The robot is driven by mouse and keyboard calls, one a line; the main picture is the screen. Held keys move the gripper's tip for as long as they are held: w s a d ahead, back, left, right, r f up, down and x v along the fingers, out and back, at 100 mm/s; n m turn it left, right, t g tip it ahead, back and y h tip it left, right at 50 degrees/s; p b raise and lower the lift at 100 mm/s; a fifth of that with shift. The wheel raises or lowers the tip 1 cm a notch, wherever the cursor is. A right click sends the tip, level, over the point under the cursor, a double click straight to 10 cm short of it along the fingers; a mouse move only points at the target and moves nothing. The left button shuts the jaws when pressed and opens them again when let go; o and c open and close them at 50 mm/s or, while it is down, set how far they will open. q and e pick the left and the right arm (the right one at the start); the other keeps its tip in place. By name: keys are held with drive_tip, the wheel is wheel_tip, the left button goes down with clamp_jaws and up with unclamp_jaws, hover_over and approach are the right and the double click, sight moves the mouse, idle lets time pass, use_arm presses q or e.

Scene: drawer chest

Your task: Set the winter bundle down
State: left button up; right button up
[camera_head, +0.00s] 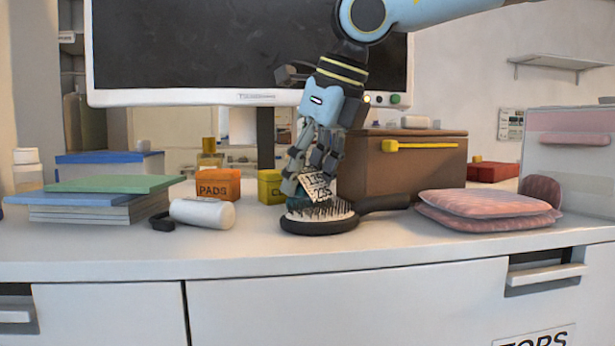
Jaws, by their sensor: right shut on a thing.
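My right gripper (310,178) reaches down from the top and is shut on a small dark green bundle (300,203), mostly hidden by the fingers. A white tag (316,187) with printed numbers hangs at its front. I take this to be the winter bundle; no name is legible on it. It is right above the bristles of a black oval hairbrush (318,225) lying on the chest top (250,253). I cannot tell whether it touches the bristles. My left gripper is not in view.
Left are stacked books (100,205), a white bottle lying down (203,213), an orange PADS box (218,185) and a yellow box (270,187). Right are a brown case (400,170) and folded pink cloths (480,208). A monitor (200,50) stands behind. The front strip is clear.

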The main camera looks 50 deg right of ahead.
drive_tip(key=o, duration=1.3)
